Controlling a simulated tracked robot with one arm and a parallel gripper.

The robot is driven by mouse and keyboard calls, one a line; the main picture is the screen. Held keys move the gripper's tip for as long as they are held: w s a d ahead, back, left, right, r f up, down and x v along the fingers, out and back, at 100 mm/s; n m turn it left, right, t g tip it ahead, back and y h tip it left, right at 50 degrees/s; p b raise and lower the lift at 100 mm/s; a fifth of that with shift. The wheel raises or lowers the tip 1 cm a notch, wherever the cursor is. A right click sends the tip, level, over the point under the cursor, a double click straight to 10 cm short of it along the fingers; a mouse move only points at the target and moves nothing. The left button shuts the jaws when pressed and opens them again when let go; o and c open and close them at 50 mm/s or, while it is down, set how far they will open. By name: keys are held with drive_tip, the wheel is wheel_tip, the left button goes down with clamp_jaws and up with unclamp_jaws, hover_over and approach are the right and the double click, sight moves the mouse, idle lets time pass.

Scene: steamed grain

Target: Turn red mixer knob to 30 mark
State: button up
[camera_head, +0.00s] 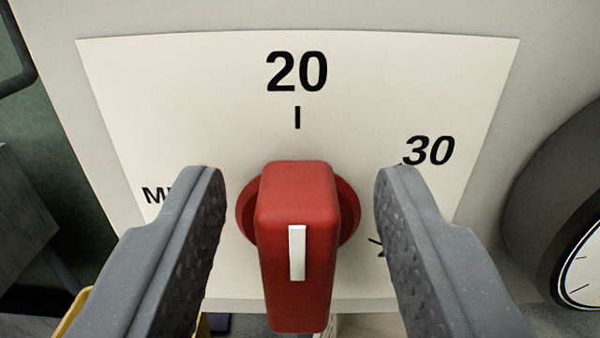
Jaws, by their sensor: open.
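The red mixer knob (297,220) sits in the lower middle of the view, on a white dial plate (180,90). Its bar stands upright, and a white stripe on it lines up below the 20 mark (297,117). The number 20 (297,72) is printed above. The number 30 (428,151) is to the upper right, with part of its tick (376,246) showing beside my right finger. My gripper (298,190) is open, with one grey finger on each side of the knob and a visible gap on both sides. Lettering at the left is partly hidden by the left finger.
A round gauge with a white face (583,265) and dark rim stands at the right edge. A yellow object (75,312) shows partly at the lower left, behind my left finger. A dark green surface (50,130) lies at the left.

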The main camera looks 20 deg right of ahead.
drive_tip(key=shift+w, duration=0.15)
clamp_jaws()
drive_tip(key=shift+f, duration=0.1)
drive_tip(key=m+b, duration=0.1)
drive_tip(key=m, duration=0.1)
drive_tip(key=m+b, duration=0.1)
drive_tip(key=b, duration=0.1)
drive_tip(key=d+m+b, duration=0.1)
drive_tip(key=m, duration=0.1)
drive_tip(key=shift+s+f+m+b, duration=0.25)
drive_tip(key=shift+f+m+b, duration=0.05)
drive_tip(key=shift+b, duration=0.05)
drive_tip(key=m+b, duration=0.1)
drive_tip(key=m, duration=0.1)
drive_tip(key=m+b, duration=0.2)
drive_tip(key=f+m+b, duration=0.1)
drive_tip(key=b, duration=0.1)
drive_tip(key=shift+s+d+m, duration=0.15)
drive_tip(key=shift+d+m, duration=0.25)
drive_tip(key=shift+m, duration=0.3)
